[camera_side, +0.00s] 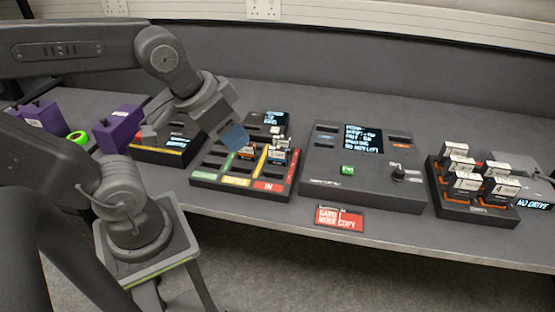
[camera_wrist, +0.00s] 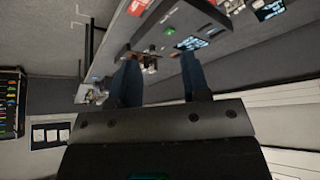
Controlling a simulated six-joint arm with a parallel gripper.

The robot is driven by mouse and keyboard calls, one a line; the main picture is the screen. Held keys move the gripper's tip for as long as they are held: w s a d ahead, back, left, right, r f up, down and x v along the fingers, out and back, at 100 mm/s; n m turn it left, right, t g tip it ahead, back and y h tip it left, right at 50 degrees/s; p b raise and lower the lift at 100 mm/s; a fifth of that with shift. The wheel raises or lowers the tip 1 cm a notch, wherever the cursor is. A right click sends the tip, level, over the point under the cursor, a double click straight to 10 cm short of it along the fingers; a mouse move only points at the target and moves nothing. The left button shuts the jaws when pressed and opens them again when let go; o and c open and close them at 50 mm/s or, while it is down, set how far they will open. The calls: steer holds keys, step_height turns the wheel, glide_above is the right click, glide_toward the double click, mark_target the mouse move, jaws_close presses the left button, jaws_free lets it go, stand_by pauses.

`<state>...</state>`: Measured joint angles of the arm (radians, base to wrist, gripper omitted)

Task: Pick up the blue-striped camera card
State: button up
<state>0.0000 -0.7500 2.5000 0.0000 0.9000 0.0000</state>
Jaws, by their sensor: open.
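My gripper (camera_side: 234,138) is above the black sorting tray (camera_side: 216,182) in the side view, with its blue fingers pointing down and right. In the wrist view the two fingers of my gripper (camera_wrist: 159,60) are apart, with a visible gap and nothing clearly held. Small cards (camera_side: 277,154) stand in the sorting tray, close to the right of the fingers, and another small card (camera_side: 246,153) is just below them. I cannot make out a blue stripe on any card; the fingers may hide part of the tray.
A grey console (camera_side: 330,178) with a screen and green button stands right of the tray. A black rack (camera_side: 480,211) of several white-labelled cards is farther right. Purple boxes (camera_side: 120,129) are at left. A red sign (camera_side: 340,219) sits at the table's front edge.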

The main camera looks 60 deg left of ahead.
steer(key=o, duration=0.9)
steer(key=shift+w, duration=0.1)
steer(key=n+g+y, duration=0.2)
steer(key=n+y, duration=0.1)
steer(key=n, duration=0.6)
glide_above(277, 147)
steer(key=s+d, duration=0.2)
steer(key=d, duration=0.1)
step_height(277, 147, down, 13)
steer(key=x, duration=0.8)
steer(key=shift+s+a, duration=0.25)
steer(key=shift+s, duration=0.05)
steer(key=shift+s+x, duration=0.2)
steer(key=shift+x, duration=1.1)
steer(key=shift+s+x, duration=0.15)
steer(key=shift+x, duration=1.15)
